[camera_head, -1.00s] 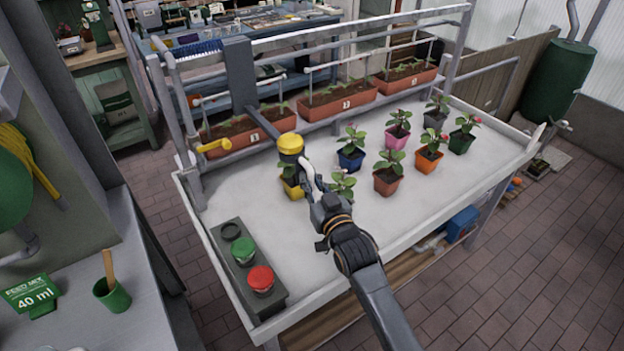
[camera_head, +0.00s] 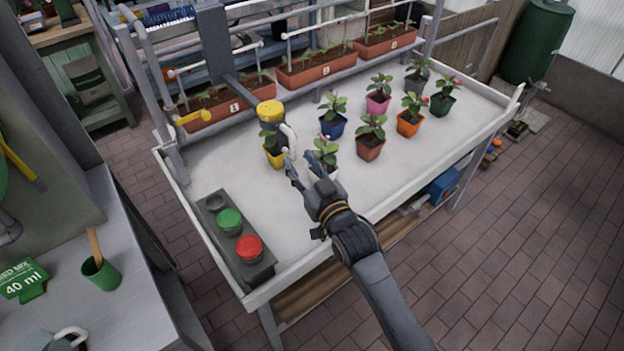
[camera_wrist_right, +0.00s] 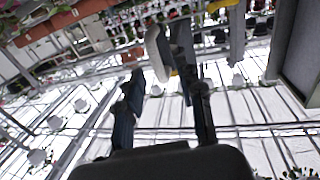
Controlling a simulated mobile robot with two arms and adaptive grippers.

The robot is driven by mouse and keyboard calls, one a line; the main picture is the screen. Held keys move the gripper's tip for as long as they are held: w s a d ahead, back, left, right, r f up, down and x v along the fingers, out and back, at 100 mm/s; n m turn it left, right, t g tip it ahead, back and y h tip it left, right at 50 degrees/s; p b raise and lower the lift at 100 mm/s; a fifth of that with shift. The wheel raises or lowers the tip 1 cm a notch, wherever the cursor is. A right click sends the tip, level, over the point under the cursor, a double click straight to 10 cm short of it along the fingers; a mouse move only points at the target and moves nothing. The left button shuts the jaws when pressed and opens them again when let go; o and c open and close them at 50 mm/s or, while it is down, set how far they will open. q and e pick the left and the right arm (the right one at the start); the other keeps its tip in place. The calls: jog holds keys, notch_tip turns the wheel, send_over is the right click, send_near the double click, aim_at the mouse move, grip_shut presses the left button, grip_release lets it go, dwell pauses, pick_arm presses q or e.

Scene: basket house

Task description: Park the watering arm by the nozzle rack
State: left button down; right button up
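The watering arm (camera_head: 212,50) is a grey upright plate with a bar reaching over the white bench. Its black head has a yellow cap (camera_head: 269,108) and a pale curved handle (camera_head: 291,140), above or in front of the yellow pot (camera_head: 273,158). My right gripper (camera_head: 300,170) is just below and right of the handle, fingers apart. In the right wrist view the gripper (camera_wrist_right: 165,98) is open, with the pale handle (camera_wrist_right: 157,50) beyond its fingertips and nothing held. My left gripper is out of view. I cannot identify a nozzle rack.
Several potted plants, including a blue pot (camera_head: 333,125), stand on the bench (camera_head: 215,165). A box with green and red buttons (camera_head: 249,248) is at its near left corner. Planters (camera_head: 318,74) line the back rail. A green cup (camera_head: 101,271) stands on the left counter.

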jog(key=v, duration=0.6)
jog(key=shift+s, duration=0.25)
jog(key=s+d+f+m+g+h, duration=0.2)
jog(key=s+d+f+g+h, duration=0.25)
jog(key=s+d+f, duration=0.4)
jog(key=s+d+f+g+h, duration=0.1)
jog(key=s+d+f+g, duration=0.15)
jog(key=s, duration=0.35)
jog(key=s+d+f+m+g+h, duration=0.1)
jog(key=s+d+f+g, duration=0.1)
jog(key=s+d+g, duration=0.3)
jog(key=s+d+f+g+h, duration=0.1)
jog(key=s+d+f, duration=0.15)
jog(key=s, duration=0.45)
notch_tip(320, 180, down, 28)
jog(key=s+g+b, duration=0.1)
jog(key=s+b, duration=0.1)
jog(key=s+d+f+g+b, duration=0.1)
jog(key=s+d+f+b, duration=0.1)
jog(key=s+f, duration=1.4)
jog(key=shift+s+d+f, duration=0.35)
jog(key=shift+d+f, duration=0.15)
jog(key=shift+f, duration=0.15)
